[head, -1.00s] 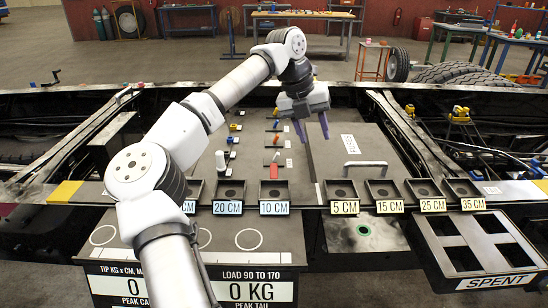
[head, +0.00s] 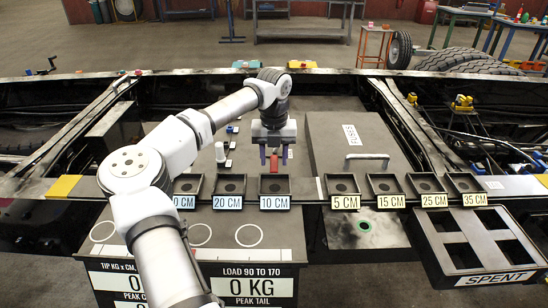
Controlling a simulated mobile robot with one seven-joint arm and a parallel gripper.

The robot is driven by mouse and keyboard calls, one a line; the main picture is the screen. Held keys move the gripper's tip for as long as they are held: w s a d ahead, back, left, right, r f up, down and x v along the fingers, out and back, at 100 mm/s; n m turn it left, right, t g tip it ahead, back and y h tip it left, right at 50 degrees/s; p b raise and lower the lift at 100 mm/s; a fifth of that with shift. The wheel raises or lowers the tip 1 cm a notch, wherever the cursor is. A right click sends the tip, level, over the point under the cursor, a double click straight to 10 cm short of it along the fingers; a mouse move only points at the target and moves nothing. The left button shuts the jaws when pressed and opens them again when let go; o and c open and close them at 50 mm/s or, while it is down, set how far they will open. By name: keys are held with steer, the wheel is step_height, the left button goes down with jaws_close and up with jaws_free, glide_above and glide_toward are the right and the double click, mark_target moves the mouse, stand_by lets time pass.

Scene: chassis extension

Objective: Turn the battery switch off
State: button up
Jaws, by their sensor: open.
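My gripper (head: 275,156) points down over the dark panel (head: 225,172), behind the row of labelled trays. I cannot tell for sure which part is the battery switch. The gripper body hides other small fittings behind it. A white cylinder (head: 220,152) and several small dark pieces stand to the left of the gripper.
A lidded box (head: 340,135) with a raised handle (head: 367,157) stands right of the gripper. Labelled trays (head: 274,186) line the front beam. A "SPENT" rack (head: 485,238) is at front right. Yellow fittings (head: 462,104) sit on the right chassis.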

steer(key=shift+f, duration=0.75)
jaws_close()
